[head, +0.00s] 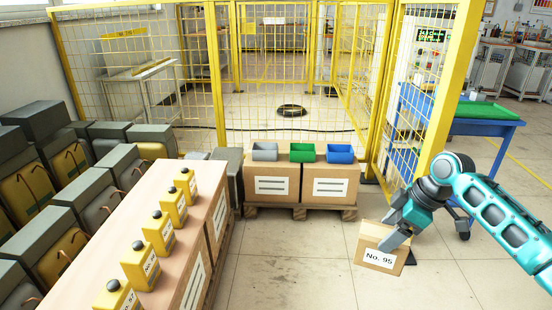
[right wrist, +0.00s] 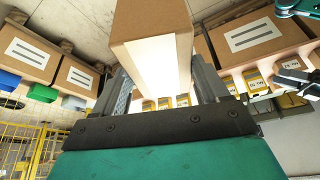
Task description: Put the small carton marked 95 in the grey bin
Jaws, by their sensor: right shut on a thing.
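The small carton marked No. 95 (head: 377,257) is a brown box with a white label at the lower right of the head view. My right gripper (head: 394,236) is shut on it and holds it above the floor, slightly tilted. In the right wrist view the carton (right wrist: 150,22) is between the two fingers of the gripper (right wrist: 165,85). The grey bin (head: 265,151) stands on large cartons at the back middle, left of the green and blue bins, and looks empty. My left gripper is not in the head view.
A green bin (head: 302,152) and a blue bin (head: 340,154) stand beside the grey one on large cartons (head: 330,188) on a pallet. Yellow numbered bottles (head: 158,229) line a long carton row at left. Yellow mesh fencing (head: 415,100) rises behind. Open floor (head: 295,260) lies between.

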